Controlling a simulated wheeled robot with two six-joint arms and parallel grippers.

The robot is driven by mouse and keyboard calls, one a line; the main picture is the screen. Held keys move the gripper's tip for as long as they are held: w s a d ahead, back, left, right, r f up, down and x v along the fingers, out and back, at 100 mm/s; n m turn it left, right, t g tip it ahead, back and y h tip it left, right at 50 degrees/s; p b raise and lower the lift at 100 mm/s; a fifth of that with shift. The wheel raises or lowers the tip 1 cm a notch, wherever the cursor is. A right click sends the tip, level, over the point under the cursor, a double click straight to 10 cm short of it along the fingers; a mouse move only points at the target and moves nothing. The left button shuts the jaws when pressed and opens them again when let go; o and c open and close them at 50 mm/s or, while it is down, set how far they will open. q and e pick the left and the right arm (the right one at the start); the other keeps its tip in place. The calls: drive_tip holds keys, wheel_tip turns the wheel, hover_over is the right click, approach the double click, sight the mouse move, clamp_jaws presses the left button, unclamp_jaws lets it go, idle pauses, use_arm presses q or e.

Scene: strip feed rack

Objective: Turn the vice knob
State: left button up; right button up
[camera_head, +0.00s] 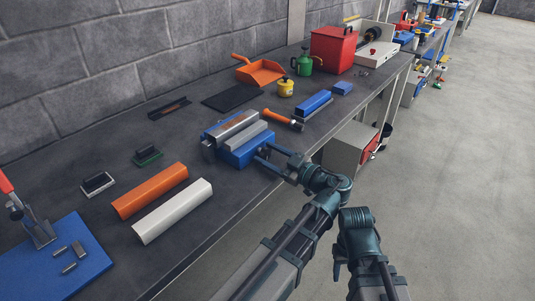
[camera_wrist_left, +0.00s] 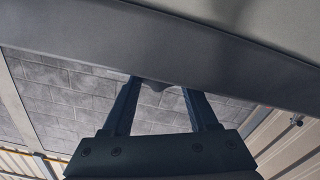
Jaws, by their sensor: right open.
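The blue vice (camera_head: 250,151) with grey jaws stands near the bench's front edge, mid-bench. My left gripper (camera_head: 262,153) is at the vice's front side, its two fingers apart and pointing at it. The vice knob is not clearly seen; the gripper covers that spot. In the left wrist view the fingers (camera_wrist_left: 160,88) reach up apart to a broad dark grey band, with a small pale shape between their tips; I cannot tell whether they grip it. My right gripper (camera_head: 339,268) is low beside my right arm, off the bench, mostly hidden.
An orange bar (camera_head: 150,189) and a white bar (camera_head: 172,211) lie left of the vice. An orange-handled hammer (camera_head: 282,120) and a blue block (camera_head: 314,104) lie to its right. A red box (camera_head: 333,49) stands further back. The floor (camera_head: 460,190) in front is clear.

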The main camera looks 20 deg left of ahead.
use_arm(q)
drive_tip(key=c, duration=0.8)
drive_tip(key=shift+c, duration=0.2)
drive_tip(key=shift+m, duration=0.3)
drive_tip(key=shift+w+d+m, duration=0.1)
drive_tip(key=shift+m, duration=1.45)
drive_tip(key=shift+w+m, duration=0.1)
drive_tip(key=shift+m, duration=1.45)
drive_tip(key=o, duration=1.4)
drive_tip(key=shift+c, duration=0.2)
